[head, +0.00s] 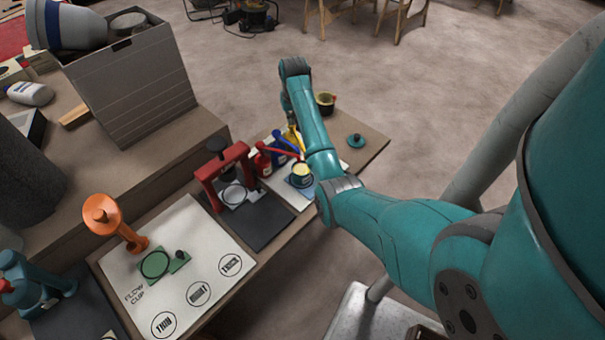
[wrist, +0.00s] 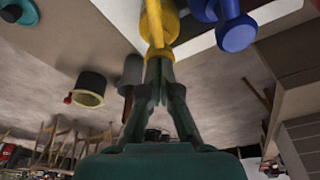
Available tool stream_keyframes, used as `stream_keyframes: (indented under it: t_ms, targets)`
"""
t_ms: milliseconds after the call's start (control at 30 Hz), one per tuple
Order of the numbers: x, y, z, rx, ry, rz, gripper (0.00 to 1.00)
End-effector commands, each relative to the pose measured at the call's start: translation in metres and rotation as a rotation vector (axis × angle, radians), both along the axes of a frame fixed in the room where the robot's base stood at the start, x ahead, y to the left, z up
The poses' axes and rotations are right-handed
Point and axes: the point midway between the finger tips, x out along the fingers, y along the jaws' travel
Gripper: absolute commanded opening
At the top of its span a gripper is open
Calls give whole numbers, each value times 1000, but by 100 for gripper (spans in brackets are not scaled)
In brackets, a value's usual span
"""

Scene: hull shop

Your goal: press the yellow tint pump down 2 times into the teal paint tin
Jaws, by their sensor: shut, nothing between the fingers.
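The yellow tint pump (head: 291,137) stands at the far end of a row with a blue pump (head: 284,151) and a red pump (head: 262,161); my arm partly covers it. The teal paint tin (head: 301,175) stands in front of the pumps on a pale sheet, with a pale yellow top. In the wrist view my gripper (wrist: 159,66) is shut and empty. Its fingertips meet right at the yellow pump (wrist: 158,25); I cannot tell whether they touch it. A blue pump (wrist: 235,32) is beside it. In the head view the fingers are mostly hidden.
A dark pot with yellow inside (head: 325,103) and a teal disc (head: 356,140) lie near the bench's far end. A red press frame (head: 222,172) stands left of the pumps. An orange stand (head: 104,214) and a grey file box (head: 130,85) are farther left.

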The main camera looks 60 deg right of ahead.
Motion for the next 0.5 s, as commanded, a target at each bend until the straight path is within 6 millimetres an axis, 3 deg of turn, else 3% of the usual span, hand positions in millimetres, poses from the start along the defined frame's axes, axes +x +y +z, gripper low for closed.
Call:
stream_keyframes:
  t_ms: [500]
  targets:
    - [-1, 0, 21, 2, 2, 0, 0]
